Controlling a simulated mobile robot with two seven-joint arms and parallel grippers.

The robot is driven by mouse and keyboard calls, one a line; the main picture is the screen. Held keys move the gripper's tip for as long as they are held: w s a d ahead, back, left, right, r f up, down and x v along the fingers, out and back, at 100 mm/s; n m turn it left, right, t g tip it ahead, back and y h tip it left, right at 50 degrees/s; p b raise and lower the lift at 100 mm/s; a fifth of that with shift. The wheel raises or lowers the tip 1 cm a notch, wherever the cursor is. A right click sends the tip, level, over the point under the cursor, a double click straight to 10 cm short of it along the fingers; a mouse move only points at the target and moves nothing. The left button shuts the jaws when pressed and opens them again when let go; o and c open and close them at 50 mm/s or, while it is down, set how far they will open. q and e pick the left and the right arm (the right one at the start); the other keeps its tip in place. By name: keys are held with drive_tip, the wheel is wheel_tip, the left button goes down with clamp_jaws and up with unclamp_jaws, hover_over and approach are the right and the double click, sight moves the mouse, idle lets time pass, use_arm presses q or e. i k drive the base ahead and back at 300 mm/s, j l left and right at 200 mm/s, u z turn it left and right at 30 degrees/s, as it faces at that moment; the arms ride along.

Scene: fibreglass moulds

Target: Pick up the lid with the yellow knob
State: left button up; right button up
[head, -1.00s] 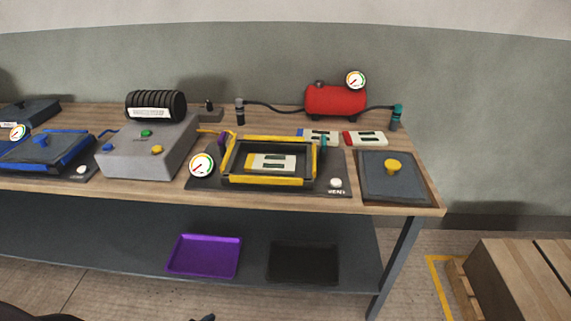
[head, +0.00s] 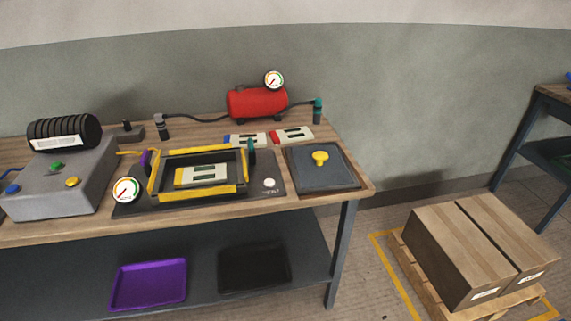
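The lid (head: 300,175) is a flat dark grey square with a yellow knob (head: 320,158) on top. It lies flat at the right end of the wooden bench (head: 262,207), close to the front right corner. To its left is an open mould (head: 245,190) with a yellow rim and a pale piece (head: 203,175) with dark marks inside. Neither of my grippers is in the head view.
A gauge (head: 127,190) stands left of the mould, with a grey button box (head: 65,190) beyond. A red tank (head: 258,103) is behind. Purple (head: 148,284) and black (head: 254,268) trays sit on the lower shelf. Boxes (head: 465,255) on a pallet stand right of the bench.

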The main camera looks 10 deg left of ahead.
sight(319, 168)
drive_tip(key=i+l, duration=0.15)
drive_tip(key=l, duration=0.2)
drive_tip(key=i+l, duration=0.15)
drive_tip(key=l, duration=0.2)
drive_tip(key=i+l, duration=0.35)
drive_tip(key=l, duration=0.3)
drive_tip(key=i+l+u, duration=0.1)
drive_tip(key=l, duration=0.25)
drive_tip(key=i+l+u, duration=0.1)
drive_tip(key=u, duration=1.15)
